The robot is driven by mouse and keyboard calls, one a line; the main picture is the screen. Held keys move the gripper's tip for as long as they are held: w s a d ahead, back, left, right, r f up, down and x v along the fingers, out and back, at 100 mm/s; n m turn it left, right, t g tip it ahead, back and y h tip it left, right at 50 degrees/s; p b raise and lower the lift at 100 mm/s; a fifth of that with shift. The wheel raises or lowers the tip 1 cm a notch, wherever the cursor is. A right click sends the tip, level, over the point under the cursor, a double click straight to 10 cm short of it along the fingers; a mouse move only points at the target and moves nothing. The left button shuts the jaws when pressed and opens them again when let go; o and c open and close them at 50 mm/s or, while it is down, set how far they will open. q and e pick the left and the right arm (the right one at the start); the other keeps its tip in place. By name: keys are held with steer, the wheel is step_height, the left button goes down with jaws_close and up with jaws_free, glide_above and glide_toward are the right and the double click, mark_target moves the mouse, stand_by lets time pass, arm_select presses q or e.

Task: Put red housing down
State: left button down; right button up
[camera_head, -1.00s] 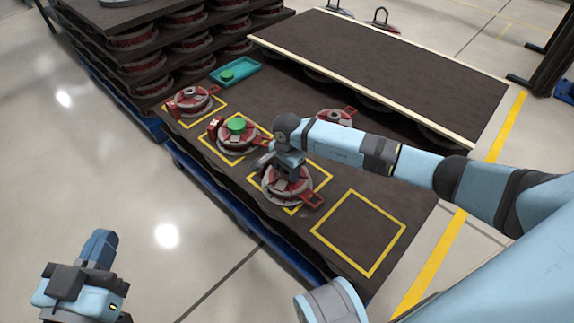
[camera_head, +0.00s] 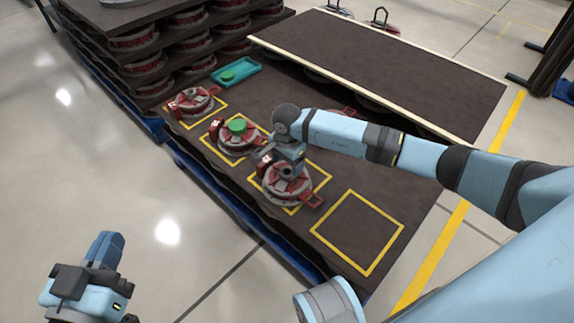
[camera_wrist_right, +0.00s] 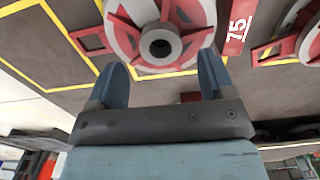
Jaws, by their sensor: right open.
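The red housing (camera_head: 286,184), a round grey and red part with a red lug, sits flat on the dark board inside the third yellow square (camera_head: 318,188). My right gripper (camera_head: 290,160) is just above it. In the right wrist view the open fingers (camera_wrist_right: 162,80) point at the housing's hub (camera_wrist_right: 160,46), with a gap between the fingers and the hub. My left gripper (camera_head: 88,275) is at the lower left, far from the board; its fingertips are too unclear to tell their state.
Two similar housings sit in the squares at left (camera_head: 194,101), one with a green cap (camera_head: 237,126). The nearest yellow square (camera_head: 358,232) is empty. A teal tray (camera_head: 235,73) lies behind. A raised dark panel (camera_head: 390,70) and stacked housings (camera_head: 130,40) border the board.

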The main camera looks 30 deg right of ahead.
mark_target(287, 172)
arm_select(q)
steer(key=s+n+p, duration=0.1)
steer(key=d+n+p, duration=0.1)
steer(key=shift+s+r+p, duration=0.25)
steer(key=shift+s+p, duration=0.1)
steer(key=shift+s, duration=0.05)
arm_select(e)
step_height(287, 172, up, 8)
steer(key=shift+r, duration=0.2)
arm_select(q)
steer(key=shift+r, duration=0.1)
